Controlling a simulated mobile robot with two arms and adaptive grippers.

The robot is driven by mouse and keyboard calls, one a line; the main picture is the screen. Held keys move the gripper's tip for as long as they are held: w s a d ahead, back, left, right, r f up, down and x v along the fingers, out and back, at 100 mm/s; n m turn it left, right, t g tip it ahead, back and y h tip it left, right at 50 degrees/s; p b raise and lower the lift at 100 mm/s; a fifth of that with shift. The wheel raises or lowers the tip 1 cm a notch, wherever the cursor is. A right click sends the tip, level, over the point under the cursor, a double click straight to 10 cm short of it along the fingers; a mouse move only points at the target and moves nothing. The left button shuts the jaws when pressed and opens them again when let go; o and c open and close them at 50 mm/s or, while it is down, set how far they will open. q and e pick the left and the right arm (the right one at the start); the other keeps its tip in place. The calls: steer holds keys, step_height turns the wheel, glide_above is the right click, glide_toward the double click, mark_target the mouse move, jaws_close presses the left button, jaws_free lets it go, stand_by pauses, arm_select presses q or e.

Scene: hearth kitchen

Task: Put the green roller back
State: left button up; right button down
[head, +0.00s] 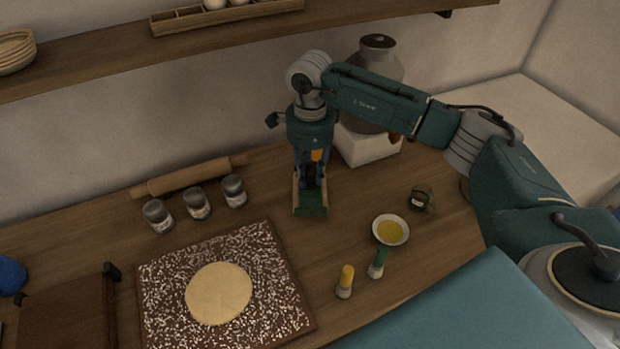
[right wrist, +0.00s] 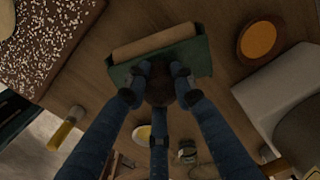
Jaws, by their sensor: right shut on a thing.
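The green roller (head: 311,211) has a green body with a pale wooden cylinder along one side. In the right wrist view the green roller (right wrist: 200,55) lies across the fingertips. My right gripper (head: 311,184) points down and is shut on its green part, over the back middle of the counter. The fingers hide part of it. I cannot tell whether its underside touches the counter. The fingers also show in the right wrist view (right wrist: 160,72). My left gripper is not in view.
A speckled board (head: 160,298) with flat dough (head: 218,293) lies at front left. Several jars (head: 196,203) and a rolling pin (head: 190,177) are behind it.

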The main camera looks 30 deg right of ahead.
mark_target(311, 183)
step_height(311, 183, down, 3)
steer(key=shift+r, duration=0.1)
steer(key=shift+f, duration=0.35)
steer(key=shift+s+f+b, duration=0.25)
steer(key=shift+f+b, duration=0.05)
steer(key=shift+b, duration=0.15)
steer(key=c, duration=1.5)
jaws_free()
steer(key=shift+f, duration=0.2)
steer(key=shift+o, duration=0.2)
steer(key=shift+s, duration=0.1)
